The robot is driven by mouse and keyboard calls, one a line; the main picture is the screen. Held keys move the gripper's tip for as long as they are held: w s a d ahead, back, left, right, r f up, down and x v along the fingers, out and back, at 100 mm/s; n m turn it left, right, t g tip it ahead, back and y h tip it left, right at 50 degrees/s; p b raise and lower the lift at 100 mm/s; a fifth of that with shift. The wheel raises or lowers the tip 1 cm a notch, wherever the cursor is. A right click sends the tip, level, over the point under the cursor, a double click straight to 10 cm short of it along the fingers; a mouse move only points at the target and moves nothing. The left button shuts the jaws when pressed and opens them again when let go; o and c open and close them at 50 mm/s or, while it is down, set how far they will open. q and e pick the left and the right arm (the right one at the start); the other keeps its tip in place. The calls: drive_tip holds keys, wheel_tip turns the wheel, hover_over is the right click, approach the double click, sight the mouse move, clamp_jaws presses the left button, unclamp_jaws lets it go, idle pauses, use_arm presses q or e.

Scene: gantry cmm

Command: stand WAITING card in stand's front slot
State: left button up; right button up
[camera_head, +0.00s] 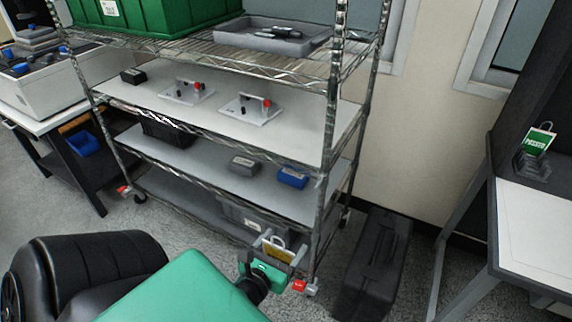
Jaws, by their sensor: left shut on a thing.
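My left gripper (281,246) is at the lower middle, in front of the wire rack's lower end. It is shut on a yellow card (277,254) with a pale loop at its top; any lettering on it is too small to read, so I cannot confirm that it is the WAITING card. The dark stepped stand (531,167) is on the table at the far right, well away from the gripper. A green card (539,139) with white lettering and a pale loop stands in it. I cannot clearly tell the front slot. My right gripper is out of view.
The wire rack (334,110) holds a green crate (150,17), a grey tray (272,37) and small fixtures. A dark case (376,262) stands on the floor between rack and right table. The white tabletop (535,225) in front of the stand is clear.

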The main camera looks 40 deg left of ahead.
sight(278, 253)
use_arm(q)
drive_tip(key=shift+f+b+v, duration=0.15)
drive_tip(key=shift+b+v, duration=0.05)
drive_tip(key=shift+v, duration=0.65)
drive_tip(key=shift+f+b+v, duration=0.1)
drive_tip(key=shift+b+v, duration=0.1)
drive_tip(key=shift+v, duration=0.7)
